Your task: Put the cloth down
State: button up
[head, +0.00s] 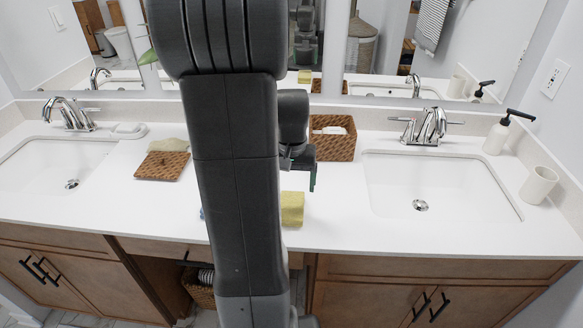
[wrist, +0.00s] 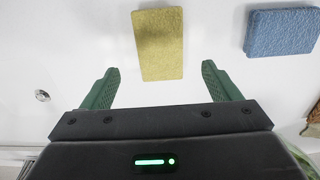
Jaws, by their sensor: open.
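A yellow folded cloth or sponge (head: 292,208) lies flat on the white counter near its front edge, partly behind my arm. In the wrist view this yellow piece (wrist: 158,44) lies just beyond my fingertips, in line with the gap between them. My gripper (wrist: 160,78) is open with nothing between its green fingers. In the head view my gripper (head: 303,178) is mostly hidden by my arm, above the counter. A blue textured piece (wrist: 282,32) lies beside the yellow one. Which piece is the task's cloth, I cannot tell.
The woven tray (head: 160,172) sits left of my arm, and a woven basket (head: 333,146) stands at the back. Sinks lie at left (head: 50,160) and right (head: 440,185). A soap dispenser (head: 497,136) and cup (head: 538,185) stand far right. Counter between yellow piece and right sink is clear.

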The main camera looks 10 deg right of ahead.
aim_at(291, 205)
notch_tip(291, 205, up, 5)
jog(key=shift+r, duration=0.1)
dwell(0.4)
notch_tip(291, 205, down, 13)
jog(key=shift+r, duration=1.85)
